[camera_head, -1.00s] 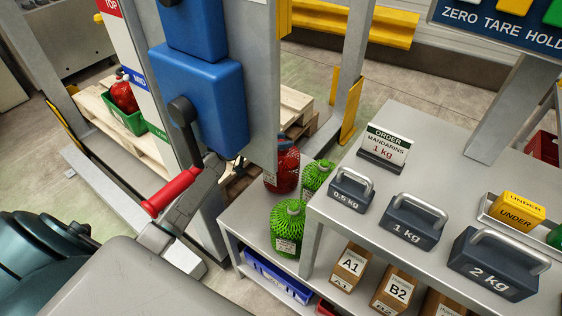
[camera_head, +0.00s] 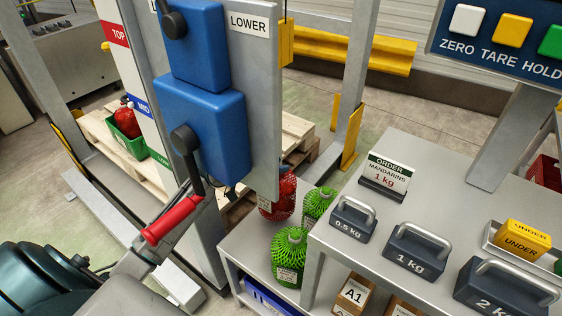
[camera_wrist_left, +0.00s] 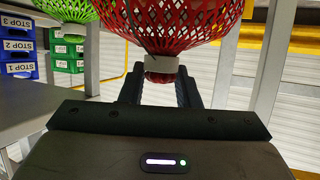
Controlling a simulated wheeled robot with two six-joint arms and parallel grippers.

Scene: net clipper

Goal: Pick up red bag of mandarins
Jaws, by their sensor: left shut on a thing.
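A red net bag of mandarins (camera_head: 278,195) shows beside green net bags, partly hidden by the grey panel. In the left wrist view, a red net bag (camera_wrist_left: 170,25) fills the top middle, with a white band at its neck. My left gripper (camera_wrist_left: 160,78) is shut on that neck. Its two dark fingers stand on either side of the band. In the head view, the panel and blue boxes largely hide the left gripper, so its fingertips are not clear. My right gripper is not in view.
Green net bags (camera_head: 290,258) stand on the low grey shelf. Another red bag (camera_head: 127,120) sits in a green crate on a pallet. A blue box unit (camera_head: 205,125) with a red-handled lever (camera_head: 172,220) stands close by. Weights (camera_head: 415,250) and an order sign (camera_head: 385,172) occupy the table.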

